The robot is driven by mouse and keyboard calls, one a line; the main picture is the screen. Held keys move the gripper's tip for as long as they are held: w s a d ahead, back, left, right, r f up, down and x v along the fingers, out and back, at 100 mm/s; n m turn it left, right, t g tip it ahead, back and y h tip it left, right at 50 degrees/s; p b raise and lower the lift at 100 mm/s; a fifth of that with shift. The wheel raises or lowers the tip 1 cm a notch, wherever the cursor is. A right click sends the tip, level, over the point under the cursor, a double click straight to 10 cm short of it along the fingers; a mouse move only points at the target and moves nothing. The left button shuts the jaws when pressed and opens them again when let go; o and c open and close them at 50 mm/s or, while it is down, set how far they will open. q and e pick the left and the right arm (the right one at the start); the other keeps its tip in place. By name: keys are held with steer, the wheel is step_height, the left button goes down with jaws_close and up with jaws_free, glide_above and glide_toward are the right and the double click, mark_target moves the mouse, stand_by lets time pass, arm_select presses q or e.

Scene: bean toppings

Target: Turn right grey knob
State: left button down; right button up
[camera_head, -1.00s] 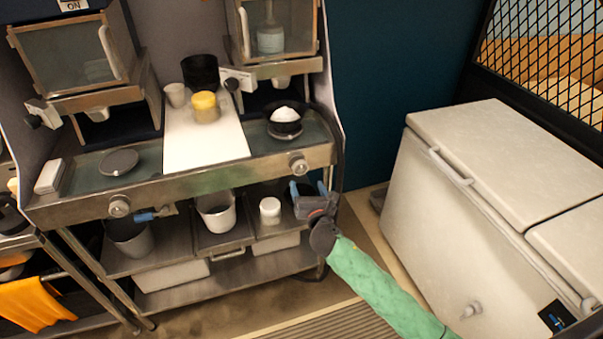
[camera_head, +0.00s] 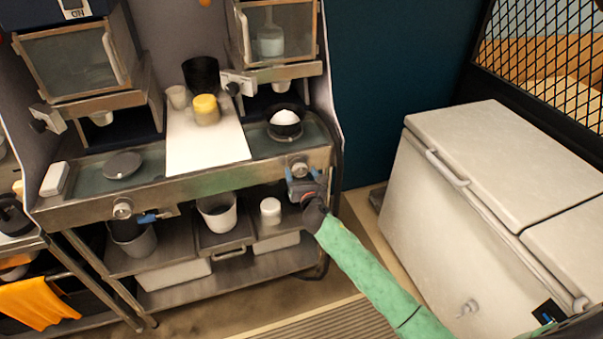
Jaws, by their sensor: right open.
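The right grey knob (camera_head: 299,168) is a round metal knob on the front panel of the steel counter, below the black bowl. My right gripper (camera_head: 302,173) is right at it, pointing up toward the panel. Its blue-tipped fingers are open, one to the left and one to the right of the knob's lower part. Whether they touch the knob cannot be told. The left grey knob (camera_head: 122,208) is on the same panel, farther left. My left gripper is not in view.
A black bowl with white contents (camera_head: 285,122) and a yellow-lidded jar (camera_head: 206,108) stand on the counter. A blue handle (camera_head: 148,217) sits under the panel. The lower shelf holds a white bucket (camera_head: 219,213) and white jar (camera_head: 270,211). A white chest freezer (camera_head: 430,220) stands right.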

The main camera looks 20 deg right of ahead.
steer(key=c, duration=1)
steer(key=shift+o, duration=0.2)
